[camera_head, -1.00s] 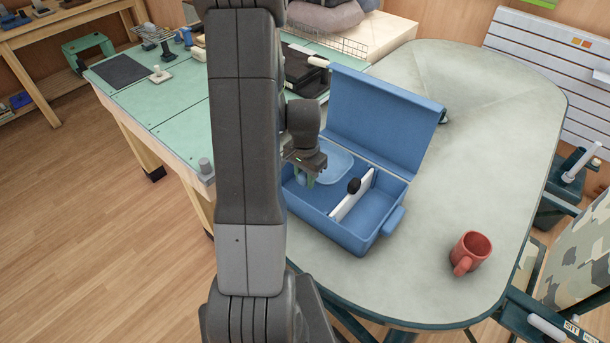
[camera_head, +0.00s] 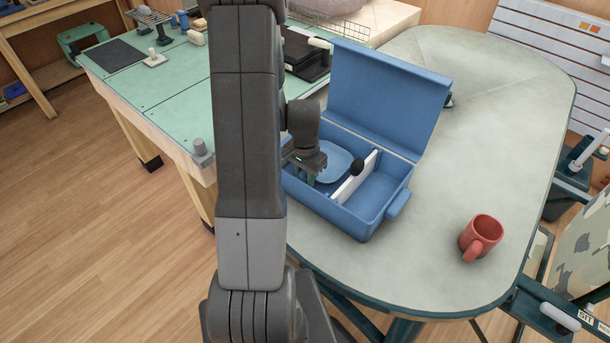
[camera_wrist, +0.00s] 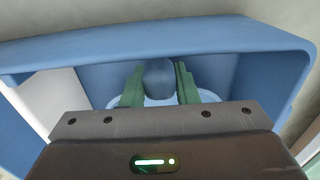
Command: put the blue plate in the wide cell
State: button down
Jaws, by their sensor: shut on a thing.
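The light blue plate (camera_head: 336,158) is in the wide cell of the blue crate (camera_head: 347,219), left of the white divider (camera_head: 360,180). My gripper (camera_head: 315,178) reaches down into this cell at the plate's near side. In the wrist view its green fingers (camera_wrist: 160,82) are shut on a rounded darker blue part (camera_wrist: 160,75), seemingly the plate's grip, with the pale plate (camera_wrist: 208,96) below. I cannot tell whether the plate touches the crate floor.
The crate's lid (camera_head: 385,95) stands open at the back. A red mug (camera_head: 481,237) stands on the grey table (camera_head: 470,130), otherwise clear at right.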

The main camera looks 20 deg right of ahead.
jog(key=shift+f+b, duration=0.4)
jog(key=shift+f, duration=0.1)
jog(key=c, duration=1.1)
grip_release()
jog(key=shift+o, duration=0.2)
jog(key=shift+r, duration=0.15)
notch_tip(320, 180, up, 14)
jog(key=shift+f+p, duration=0.2)
jog(key=shift+p, duration=0.2)
